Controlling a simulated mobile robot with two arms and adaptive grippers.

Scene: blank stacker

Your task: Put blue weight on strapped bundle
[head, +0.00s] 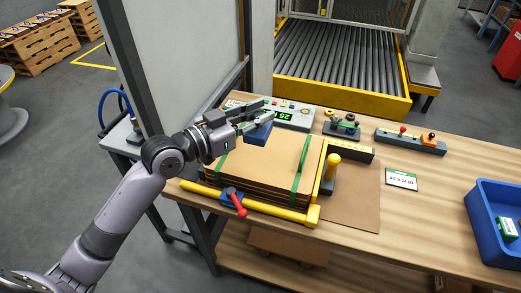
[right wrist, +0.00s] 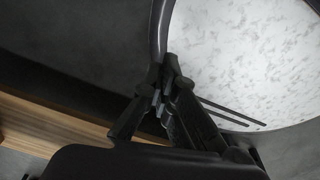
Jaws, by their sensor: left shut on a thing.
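The strapped bundle (head: 260,164) is a stack of flat brown cardboard sheets with green straps, lying in a yellow-edged frame on the wooden bench in the head view. My left gripper (head: 262,116) is above the bundle's far left part, shut on the blue weight (head: 258,135). The weight shows as a dark blue block below the fingers, and its upper part is hidden by them. I cannot tell whether its underside touches the cardboard. In the right wrist view, my right gripper (right wrist: 161,92) has its fingers together with nothing seen between them.
A device with a green display (head: 288,116) stands behind the bundle. A yellow-topped post (head: 332,166) and a red-handled clamp (head: 236,202) flank it. A blue bin (head: 490,222) is at the right.

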